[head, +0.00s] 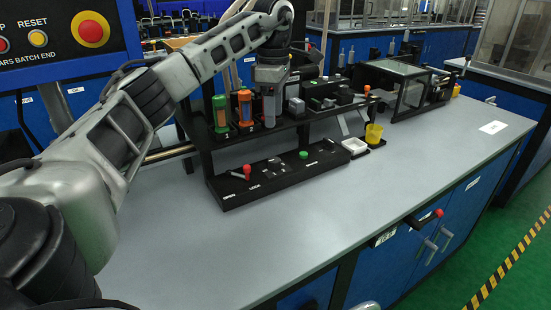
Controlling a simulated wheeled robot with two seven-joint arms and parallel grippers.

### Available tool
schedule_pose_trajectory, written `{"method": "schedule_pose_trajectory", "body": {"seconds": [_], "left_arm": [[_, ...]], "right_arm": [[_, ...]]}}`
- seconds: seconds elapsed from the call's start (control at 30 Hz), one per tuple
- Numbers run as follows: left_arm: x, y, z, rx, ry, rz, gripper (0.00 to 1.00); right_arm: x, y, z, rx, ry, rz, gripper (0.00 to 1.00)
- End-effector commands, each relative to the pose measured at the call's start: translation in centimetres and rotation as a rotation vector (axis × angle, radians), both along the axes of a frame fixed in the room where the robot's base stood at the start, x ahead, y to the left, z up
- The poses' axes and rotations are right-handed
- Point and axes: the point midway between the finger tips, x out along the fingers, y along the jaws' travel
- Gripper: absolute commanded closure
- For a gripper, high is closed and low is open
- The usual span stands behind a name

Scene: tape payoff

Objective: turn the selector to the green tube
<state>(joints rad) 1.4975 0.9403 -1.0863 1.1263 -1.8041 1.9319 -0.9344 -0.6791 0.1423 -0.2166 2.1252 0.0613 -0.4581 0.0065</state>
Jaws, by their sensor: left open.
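A green tube (220,112) and an orange tube (244,105) stand upright side by side on a black raised rack (225,139) in the head view. My left gripper (269,118) points down just right of the orange tube and hides what is behind it. It is open, and I see nothing held; whether it touches anything is unclear. Below the rack, a black panel (235,199) carries a red-knobbed lever (247,171) near printed labels and a green knob (303,155). I cannot tell which part is the selector. My right gripper is not in view.
A yellow cup (373,134) and a white tray (354,146) stand right of the panel. A glass-sided box (411,92) is farther back. The grey bench top (330,215) is clear in front. A red-ended handle (438,213) sticks out at the bench front.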

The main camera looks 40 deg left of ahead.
Motion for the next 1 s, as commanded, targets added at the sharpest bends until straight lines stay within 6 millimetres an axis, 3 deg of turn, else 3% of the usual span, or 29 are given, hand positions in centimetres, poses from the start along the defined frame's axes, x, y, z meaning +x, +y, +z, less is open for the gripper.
{"method": "schedule_pose_trajectory", "body": {"seconds": [0.2,0.5,0.7,1.0], "left_arm": [[-0.1,0.0,-5.1,0.000,0.006,0.000,0.50],[-0.1,0.0,-10.6,0.000,0.004,0.000,0.50],[0.0,0.0,-12.2,0.000,0.001,0.000,0.50],[0.0,0.0,-12.4,0.000,0.000,0.000,0.50]], "right_arm": [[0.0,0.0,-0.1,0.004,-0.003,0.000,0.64],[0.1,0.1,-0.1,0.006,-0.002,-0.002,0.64],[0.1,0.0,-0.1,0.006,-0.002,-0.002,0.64],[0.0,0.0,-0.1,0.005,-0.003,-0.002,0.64]]}}
